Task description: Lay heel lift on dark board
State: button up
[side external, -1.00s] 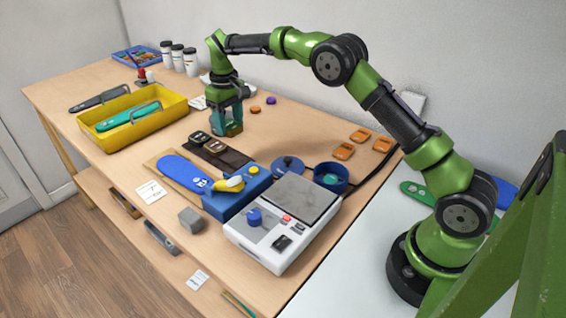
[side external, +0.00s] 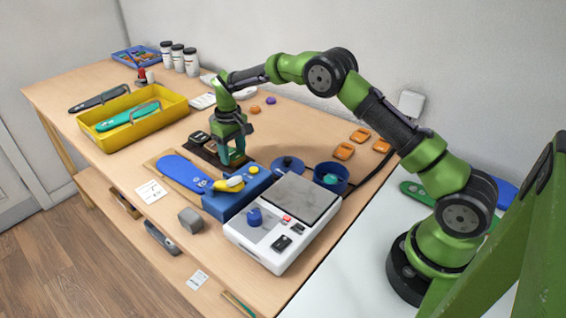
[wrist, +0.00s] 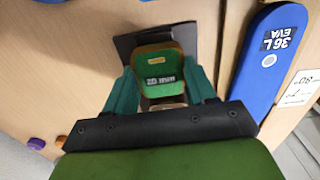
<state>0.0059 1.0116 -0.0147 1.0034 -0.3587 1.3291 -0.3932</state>
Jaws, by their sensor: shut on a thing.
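My gripper (side external: 231,155) is low over the right part of the dark board (side external: 204,151) in the side view. In the wrist view, its teal fingers (wrist: 163,88) are shut on a heel lift (wrist: 160,66) with a green top, a tan edge and a small printed label. The dark board (wrist: 126,44) shows under and around this lift. I cannot tell whether the lift touches the board. The fingers hide much of the board's right part in the side view.
A blue insole (side external: 178,169) and a blue block (side external: 222,205) with a yellow piece lie just in front. A white machine (side external: 268,240) stands at front right. A yellow tray (side external: 168,123) is at left. Orange pieces (side external: 343,151) lie at the back right.

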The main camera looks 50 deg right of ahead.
jog(key=shift+f, duration=0.1)
jog(key=o, duration=1)
